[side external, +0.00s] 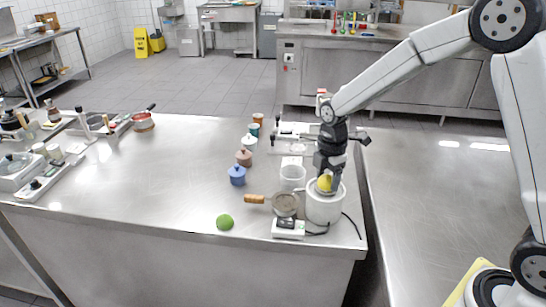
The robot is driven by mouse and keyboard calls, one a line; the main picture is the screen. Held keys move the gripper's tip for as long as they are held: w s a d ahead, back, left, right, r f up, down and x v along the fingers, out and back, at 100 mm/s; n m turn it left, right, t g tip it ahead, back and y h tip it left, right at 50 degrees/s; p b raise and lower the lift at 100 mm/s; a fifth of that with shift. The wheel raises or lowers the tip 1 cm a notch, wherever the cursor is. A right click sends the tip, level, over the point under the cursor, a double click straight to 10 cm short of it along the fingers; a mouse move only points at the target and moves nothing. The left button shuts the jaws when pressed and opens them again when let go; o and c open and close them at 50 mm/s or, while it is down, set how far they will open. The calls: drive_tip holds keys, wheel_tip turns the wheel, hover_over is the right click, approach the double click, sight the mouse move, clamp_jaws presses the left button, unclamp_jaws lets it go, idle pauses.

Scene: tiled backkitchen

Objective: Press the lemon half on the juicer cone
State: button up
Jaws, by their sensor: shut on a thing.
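My gripper (325,176) points down over the white juicer (324,209) near the right end of the steel table. It is shut on the yellow lemon half (324,184). The lemon half is at the juicer's open top, partly covered by my fingers. The cone is hidden inside, so I cannot tell whether the lemon touches it.
A strainer with a wooden handle (256,199) lies left of the juicer, by a small white device (288,228). A clear cup (292,177) stands behind. A green lime (225,222) and a blue pot (237,175) are further left. The table's middle (165,180) is clear.

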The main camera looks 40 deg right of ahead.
drive_tip(key=shift+f, duration=0.35)
idle(1.4)
drive_tip(key=shift+r, duration=3.05)
